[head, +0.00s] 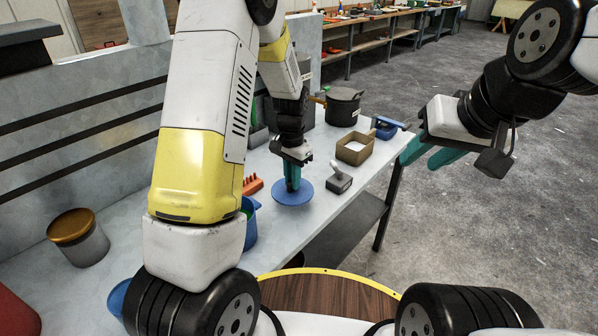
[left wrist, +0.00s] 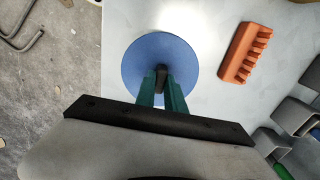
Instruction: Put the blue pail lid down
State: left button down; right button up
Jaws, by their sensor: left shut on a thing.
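The blue pail lid (head: 292,194) is a flat round disc at the bench's front part. My left gripper (head: 292,178) points down and is shut on the dark knob at its middle. The left wrist view shows the lid (left wrist: 145,62) flat below the teal fingers (left wrist: 162,85), which close on the knob. I cannot tell whether the lid touches the bench top. A blue pail (head: 251,228) stands left of the lid, partly hidden behind my left arm. My right gripper (head: 430,154) is empty, with its teal fingers apart, out past the bench's right edge.
An orange toothed block (head: 253,185) lies left of the lid. A grey-handled tool (head: 339,180) lies close on its right. A brown box (head: 355,148), a dark pot (head: 343,106) and a blue item (head: 386,128) stand farther back. A lidded canister (head: 79,240) is at left.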

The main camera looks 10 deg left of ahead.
pick_arm(q)
jog(key=shift+w+a, duration=0.1)
jog(key=shift+w, duration=0.45)
jog(key=shift+w+f, duration=0.1)
jog(key=shift+f, duration=1.75)
jog(key=shift+f, duration=0.1)
jog(key=c, duration=1.4)
grip_release()
jog(key=shift+c, duration=0.2)
